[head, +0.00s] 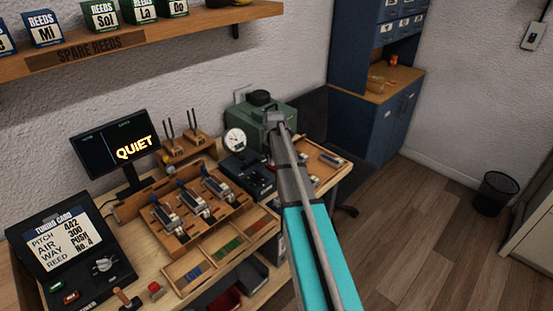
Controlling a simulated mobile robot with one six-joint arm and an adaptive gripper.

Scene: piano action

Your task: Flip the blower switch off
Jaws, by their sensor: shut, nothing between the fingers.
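A dark green machine (262,112) with a black cap stands at the back of the bench, a round white gauge (235,141) at its left; it looks like the blower. I cannot make out a switch on it; my arm covers part of its front right. My gripper (274,118) is seen from behind at the end of my turquoise and grey arm. It is shut and empty, in front of the green machine's right part; I cannot tell if it touches.
A monitor (115,143) reading "QUIET" stands on the bench, near wooden racks (185,212) of small metal parts and compartment trays (220,250). A shelf (140,38) of reed boxes hangs above. A blue cabinet (375,95) stands behind. A wall switch (534,35) is far right.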

